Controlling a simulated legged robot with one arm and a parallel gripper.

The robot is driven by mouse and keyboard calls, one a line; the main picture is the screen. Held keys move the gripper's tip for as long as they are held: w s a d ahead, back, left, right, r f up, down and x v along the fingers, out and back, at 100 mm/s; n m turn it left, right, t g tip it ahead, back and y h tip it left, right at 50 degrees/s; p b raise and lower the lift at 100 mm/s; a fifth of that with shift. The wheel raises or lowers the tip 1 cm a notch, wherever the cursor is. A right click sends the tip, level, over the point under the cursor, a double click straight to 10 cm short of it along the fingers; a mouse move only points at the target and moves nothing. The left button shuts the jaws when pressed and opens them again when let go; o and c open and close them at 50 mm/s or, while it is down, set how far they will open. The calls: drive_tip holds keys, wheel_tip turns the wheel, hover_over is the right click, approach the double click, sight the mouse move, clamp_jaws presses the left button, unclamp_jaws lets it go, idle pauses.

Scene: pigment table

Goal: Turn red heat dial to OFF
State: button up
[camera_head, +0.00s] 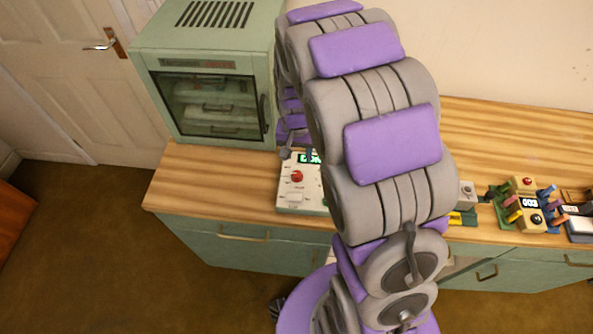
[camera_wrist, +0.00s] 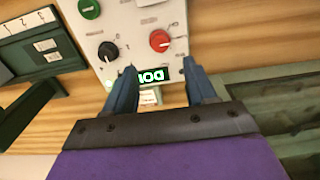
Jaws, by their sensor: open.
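The red heat dial (camera_head: 297,176) is a round knob on a pale control box (camera_head: 287,202) on the wooden counter. In the wrist view the red dial (camera_wrist: 159,40) sits on the box face beside a black dial (camera_wrist: 108,51). A pale pointer mark on the red dial faces lower right; its labels are too small to read. My gripper (camera_wrist: 159,68) is open and empty. Its blue fingers straddle the lit green display (camera_wrist: 150,75), below the red dial in the picture, apart from the dial. In the head view my arm hides part of the box.
A green oven-like cabinet (camera_head: 206,131) stands on the counter (camera_head: 185,184) behind and left of the box. A green button (camera_wrist: 89,8) is on the box face. A green unit with numbered cards (camera_wrist: 42,46) stands beside it. Small colourful devices (camera_head: 527,203) stand at the right.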

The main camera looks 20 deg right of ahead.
sight(297, 173)
wheel_tip(297, 173, down, 9)
drive_tip(key=shift+r+b, duration=0.1)
drive_tip(key=shift+b, duration=0.6)
clamp_jaws()
drive_tip(key=shift+r+n, duration=0.1)
drive_tip(key=shift+n, duration=0.3)
drive_tip(key=n+p, duration=0.3)
drive_tip(key=n, duration=0.1)
drive_tip(key=shift+n+p, duration=0.9)
drive_tip(key=shift+n, duration=1.2)
